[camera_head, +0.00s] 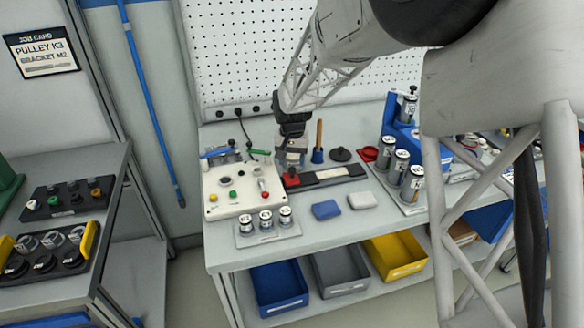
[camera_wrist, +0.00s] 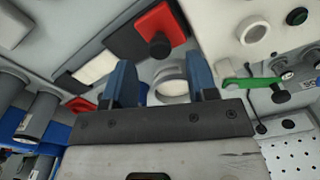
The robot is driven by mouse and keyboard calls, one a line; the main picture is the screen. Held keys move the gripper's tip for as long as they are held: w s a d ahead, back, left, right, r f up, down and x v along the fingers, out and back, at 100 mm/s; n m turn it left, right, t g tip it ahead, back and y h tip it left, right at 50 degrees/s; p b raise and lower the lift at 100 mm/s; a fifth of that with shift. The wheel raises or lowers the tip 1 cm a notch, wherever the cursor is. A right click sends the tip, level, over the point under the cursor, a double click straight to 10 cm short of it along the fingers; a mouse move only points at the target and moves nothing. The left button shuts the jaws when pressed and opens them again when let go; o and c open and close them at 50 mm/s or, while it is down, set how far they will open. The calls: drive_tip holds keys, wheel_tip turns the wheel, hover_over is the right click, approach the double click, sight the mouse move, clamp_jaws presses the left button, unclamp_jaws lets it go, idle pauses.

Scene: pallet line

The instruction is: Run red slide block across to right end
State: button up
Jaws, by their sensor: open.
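The red slide block (camera_head: 291,180) sits at the left end of a dark slide rail (camera_head: 311,179) that has a pale strip. In the wrist view the block (camera_wrist: 148,30) carries a black round knob (camera_wrist: 159,46), and the rail (camera_wrist: 112,42) with its white strip (camera_wrist: 95,68) runs off toward lower left. My gripper (camera_head: 291,163) is just above the block in the head view. In the wrist view my gripper (camera_wrist: 160,66) is open, its two blue fingers apart, with the knob just beyond the fingertips. I cannot tell whether anything touches.
A white control panel (camera_head: 226,197) with buttons stands left of the rail. A blue block (camera_head: 326,210) and a white block (camera_head: 361,201) lie in front. Behind are a wooden-handled tool in a blue holder (camera_head: 318,155) and a black disc (camera_head: 340,155). Metal cylinders (camera_head: 398,165) stand right.

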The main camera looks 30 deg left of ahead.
sight(292, 169)
drive_tip(key=shift+f, duration=1.7)
clamp_jaws()
